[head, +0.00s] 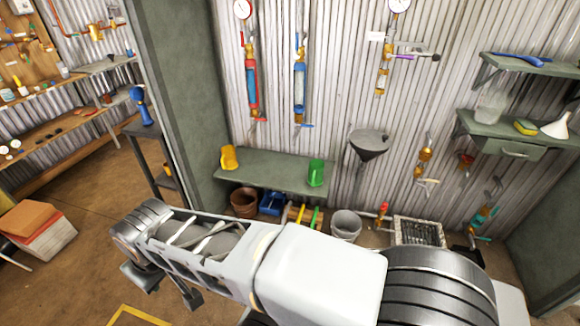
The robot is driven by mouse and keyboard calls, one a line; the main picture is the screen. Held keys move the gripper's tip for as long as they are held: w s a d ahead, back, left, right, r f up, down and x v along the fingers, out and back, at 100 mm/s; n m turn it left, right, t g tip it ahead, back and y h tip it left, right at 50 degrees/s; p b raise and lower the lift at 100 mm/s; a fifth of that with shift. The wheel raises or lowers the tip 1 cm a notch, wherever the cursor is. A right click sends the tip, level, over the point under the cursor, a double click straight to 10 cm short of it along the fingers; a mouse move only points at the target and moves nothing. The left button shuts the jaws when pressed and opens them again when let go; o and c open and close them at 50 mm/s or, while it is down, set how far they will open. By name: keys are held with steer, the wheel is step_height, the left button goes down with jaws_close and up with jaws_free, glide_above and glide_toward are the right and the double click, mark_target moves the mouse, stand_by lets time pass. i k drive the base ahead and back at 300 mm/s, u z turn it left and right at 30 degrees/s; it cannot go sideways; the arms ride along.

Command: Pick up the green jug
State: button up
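The green jug (316,172) stands upright on the right end of a grey-green bench (262,170) against the corrugated wall. My arm stretches across the lower part of the head view, nearer to me than the bench. Dark parts (162,284) under the left end of my arm may belong to my gripper, but the arm hides most of them. I cannot tell whether it is open or shut. These parts are well apart from the jug, lower and to the left in the picture.
A yellow jug (229,157) stands on the bench's left end. Below are a brown pot (244,203), a blue container (272,203) and a grey bucket (346,225). A funnel (369,143) stands right of the bench. A green post (180,100) rises on its left.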

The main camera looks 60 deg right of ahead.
mark_target(317, 166)
steer(key=z, duration=1.55)
steer(key=i, duration=1.8)
steer(key=u, duration=0.1)
